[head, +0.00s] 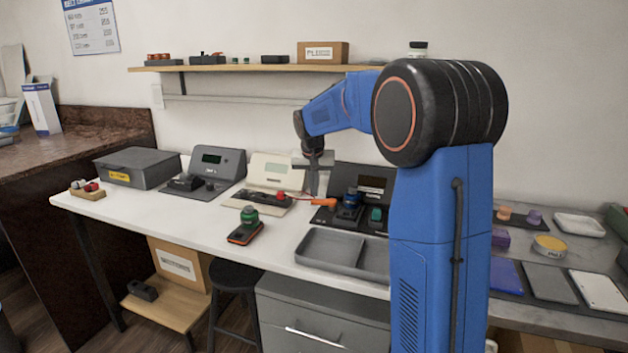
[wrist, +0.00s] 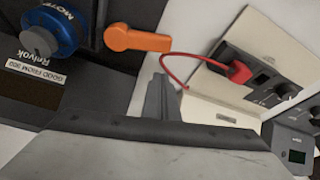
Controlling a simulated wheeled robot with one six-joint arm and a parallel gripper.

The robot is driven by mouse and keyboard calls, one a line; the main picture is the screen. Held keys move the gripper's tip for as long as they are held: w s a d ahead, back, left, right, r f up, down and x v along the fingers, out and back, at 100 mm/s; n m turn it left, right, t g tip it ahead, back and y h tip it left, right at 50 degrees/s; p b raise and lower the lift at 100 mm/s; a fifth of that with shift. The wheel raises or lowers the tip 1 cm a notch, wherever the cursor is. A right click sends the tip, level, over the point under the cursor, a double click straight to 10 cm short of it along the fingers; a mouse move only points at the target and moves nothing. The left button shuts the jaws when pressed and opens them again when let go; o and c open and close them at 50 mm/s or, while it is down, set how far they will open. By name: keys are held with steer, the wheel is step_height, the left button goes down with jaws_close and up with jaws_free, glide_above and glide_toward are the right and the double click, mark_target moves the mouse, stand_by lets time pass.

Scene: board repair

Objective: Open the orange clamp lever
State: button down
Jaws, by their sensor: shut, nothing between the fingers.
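The orange clamp lever (head: 324,202) sticks out to the left from the dark fixture (head: 325,216) on the white bench. In the wrist view the orange lever (wrist: 138,39) lies near the top centre, its rounded end at the left and its arm pointing right. My gripper (head: 312,192) hangs pointing down, just left of the lever in the head view. In the wrist view my gripper (wrist: 161,95) has its fingers together and empty, below the lever and apart from it. A blue round part (wrist: 50,30) labelled MOTOR sits left of the lever.
A red cable with a red plug (wrist: 240,72) runs from a cream device (head: 268,172) close to the lever. A grey tray (head: 345,253) lies at the front edge.

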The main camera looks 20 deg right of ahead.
mark_target(312, 200)
steer(key=shift+s+a+r, duration=0.3)
steer(key=shift+s+a, duration=0.1)
steer(key=shift+s, duration=0.35)
steer(key=shift+s+a, duration=0.45)
steer(key=shift+s, duration=0.35)
steer(key=s+n, duration=0.1)
steer(key=n, duration=0.1)
steer(key=s+a+n+y, duration=0.1)
steer(key=n, duration=0.1)
steer(key=shift+a+t, duration=0.15)
steer(key=shift+t, duration=0.15)
steer(key=s+n, duration=0.1)
steer(key=n+y, duration=0.1)
steer(key=n, duration=0.1)
steer(key=shift+s+a+n+y, duration=0.25)
steer(key=shift+s+n+y, duration=0.05)
steer(key=shift+s, duration=0.05)
steer(key=shift+s+n+y, duration=0.3)
steer(key=shift+s+n, duration=0.25)
steer(key=shift+n, duration=0.35)
steer(key=shift+s, duration=0.7)
steer(key=shift+w+d, duration=0.1)
steer(key=shift+d, duration=0.1)
steer(key=shift+w+d, duration=0.45)
